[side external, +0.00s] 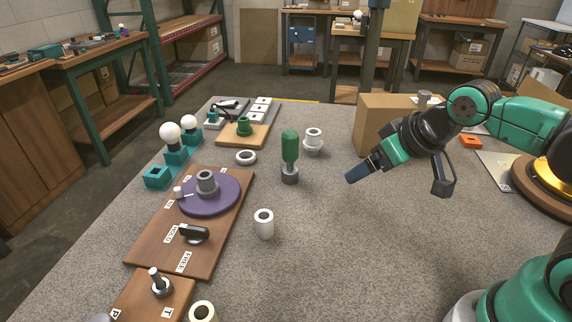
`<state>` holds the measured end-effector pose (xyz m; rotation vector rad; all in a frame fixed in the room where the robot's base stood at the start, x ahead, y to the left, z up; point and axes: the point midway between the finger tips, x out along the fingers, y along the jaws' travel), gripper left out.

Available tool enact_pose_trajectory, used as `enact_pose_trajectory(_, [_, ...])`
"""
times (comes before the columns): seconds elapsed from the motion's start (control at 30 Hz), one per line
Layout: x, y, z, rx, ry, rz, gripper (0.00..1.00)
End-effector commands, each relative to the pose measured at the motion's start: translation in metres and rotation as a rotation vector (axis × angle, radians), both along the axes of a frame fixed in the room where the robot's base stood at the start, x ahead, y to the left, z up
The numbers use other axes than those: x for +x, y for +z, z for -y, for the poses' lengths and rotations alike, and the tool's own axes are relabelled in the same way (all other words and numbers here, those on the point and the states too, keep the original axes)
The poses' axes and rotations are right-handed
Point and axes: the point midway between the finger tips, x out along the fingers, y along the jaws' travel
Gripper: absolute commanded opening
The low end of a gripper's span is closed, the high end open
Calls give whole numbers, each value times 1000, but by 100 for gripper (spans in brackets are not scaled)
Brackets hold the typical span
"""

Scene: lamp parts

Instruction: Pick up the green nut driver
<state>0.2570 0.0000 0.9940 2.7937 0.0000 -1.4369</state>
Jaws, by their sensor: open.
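The green nut driver (290,150) stands upright near the middle of the grey table, green handle up. Its lower end is in or on a small dark grey holder (290,175); I cannot tell exactly how it sits there. My gripper (357,174) is to the right of the driver, above the table, pointing down and to the left. It is apart from the driver and appears empty. The gap between its fingers is hard to make out from this side.
A cardboard box (385,122) stands behind my arm. A white fitting (313,140) is just right of the driver; a white ring (246,157) and white cup (264,223) are to its left. A wooden board (225,230) carries a purple disc (226,200).

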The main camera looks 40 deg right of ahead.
Motion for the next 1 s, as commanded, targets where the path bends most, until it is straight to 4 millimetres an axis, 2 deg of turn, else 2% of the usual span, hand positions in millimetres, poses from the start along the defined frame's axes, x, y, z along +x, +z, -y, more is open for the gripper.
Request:
enact_pose_trajectory(0.13, [5,1,-2,11,19,0,83])
enact_pose_trajectory(0.23, [19,3,-6,36,71,6,83])
enact_pose_trajectory(0.47, [79,1,-14,126,276,96,83])
enact_pose_trajectory(0.7, [140,-16,-6,177,462,303,83])
enact_pose_trajectory(0.8, [156,-25,0,178,512,393,83])
enact_pose_trajectory(1.0, [171,-37,10,165,560,509,83])
